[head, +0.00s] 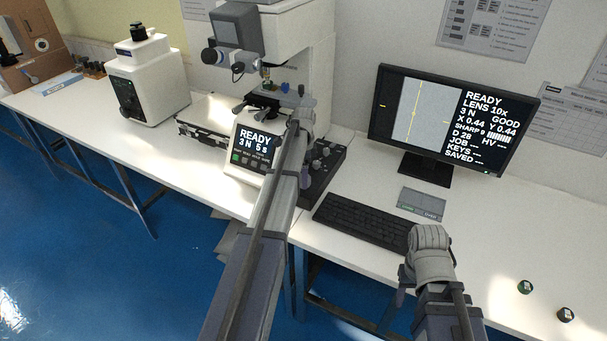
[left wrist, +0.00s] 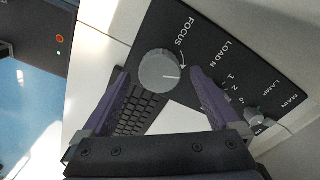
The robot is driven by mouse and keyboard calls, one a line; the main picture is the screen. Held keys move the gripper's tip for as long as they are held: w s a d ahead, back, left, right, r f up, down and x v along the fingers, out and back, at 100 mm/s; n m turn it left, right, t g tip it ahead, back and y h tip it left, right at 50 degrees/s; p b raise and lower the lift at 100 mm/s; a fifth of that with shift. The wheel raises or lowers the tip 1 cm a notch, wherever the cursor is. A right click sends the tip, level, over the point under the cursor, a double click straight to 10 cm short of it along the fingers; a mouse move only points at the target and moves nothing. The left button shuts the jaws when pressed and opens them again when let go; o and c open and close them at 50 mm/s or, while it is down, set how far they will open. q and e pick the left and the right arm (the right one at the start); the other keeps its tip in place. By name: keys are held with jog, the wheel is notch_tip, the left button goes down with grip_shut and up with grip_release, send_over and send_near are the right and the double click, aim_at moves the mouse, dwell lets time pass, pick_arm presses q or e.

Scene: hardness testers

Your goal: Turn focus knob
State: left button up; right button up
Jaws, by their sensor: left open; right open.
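The focus knob (left wrist: 159,70) is a round grey dial with a white pointer line, beside the word FOCUS on a black control panel (left wrist: 205,48). In the left wrist view my left gripper (left wrist: 160,76) is open, with one dark finger on each side of the knob. I cannot tell whether the fingers touch it. In the head view my left arm crosses the panel (head: 322,172) and hides much of it. My right gripper (head: 430,240) is open, seen at the right end of the keyboard; its fingertips are hard to make out.
The hardness tester (head: 290,50) stands behind the panel, its small screen (head: 255,145) lit. A monitor (head: 450,120) reads READY, GOOD and SHARP 9. The keyboard (head: 362,221) lies in front. A second machine (head: 145,80) stands left.

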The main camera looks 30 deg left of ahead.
pick_arm(q)
notch_tip(320, 180, up, 7)
jog(key=p, duration=0.5)
jog(key=shift+f+p, duration=0.2)
jog(key=shift+p, duration=0.2)
jog(key=shift+s+d, duration=0.1)
dwell(0.5)
